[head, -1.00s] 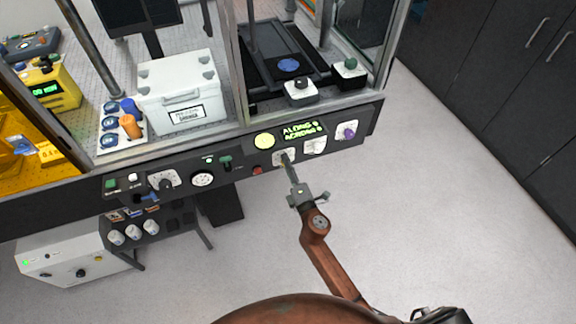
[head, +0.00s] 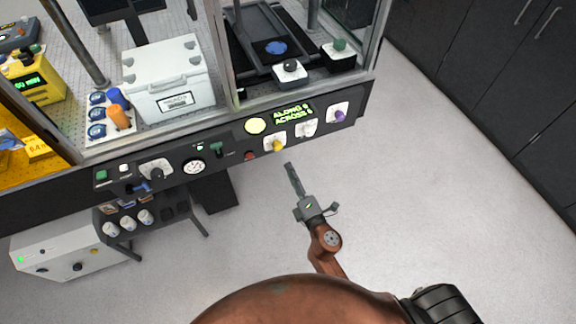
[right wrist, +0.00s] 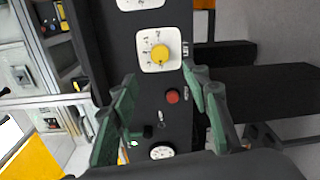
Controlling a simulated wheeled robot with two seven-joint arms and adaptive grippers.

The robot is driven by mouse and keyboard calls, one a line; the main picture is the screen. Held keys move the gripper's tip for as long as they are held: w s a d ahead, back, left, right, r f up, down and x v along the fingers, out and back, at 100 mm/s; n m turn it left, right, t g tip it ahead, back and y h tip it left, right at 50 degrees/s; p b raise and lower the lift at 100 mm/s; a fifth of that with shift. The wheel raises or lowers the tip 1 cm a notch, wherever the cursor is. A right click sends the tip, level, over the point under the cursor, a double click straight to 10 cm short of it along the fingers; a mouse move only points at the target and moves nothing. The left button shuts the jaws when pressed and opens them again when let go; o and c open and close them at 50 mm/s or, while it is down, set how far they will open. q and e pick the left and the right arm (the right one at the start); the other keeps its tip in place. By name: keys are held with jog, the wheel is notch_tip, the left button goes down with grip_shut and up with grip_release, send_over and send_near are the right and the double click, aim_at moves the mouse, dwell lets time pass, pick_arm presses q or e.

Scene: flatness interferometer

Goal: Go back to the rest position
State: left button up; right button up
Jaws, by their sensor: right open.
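My right gripper (head: 291,172) is in front of the instrument's control panel (head: 229,154), apart from it, over the grey floor. In the right wrist view its two green fingers (right wrist: 162,100) stand apart with nothing between them. The yellow knob (head: 277,145) on its white dial plate is just beyond the fingertips and is uncovered; the yellow knob also shows in the right wrist view (right wrist: 160,53). My left gripper is not in view.
The panel also bears a red button (head: 250,155), a purple knob (head: 340,116) and a lit display (head: 292,114). A white box (head: 168,75) stands inside the enclosure. Dark cabinets (head: 500,80) line the right. The floor (head: 420,200) between is clear.

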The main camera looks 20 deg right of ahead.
jog(key=shift+s, duration=0.25)
dwell(0.4)
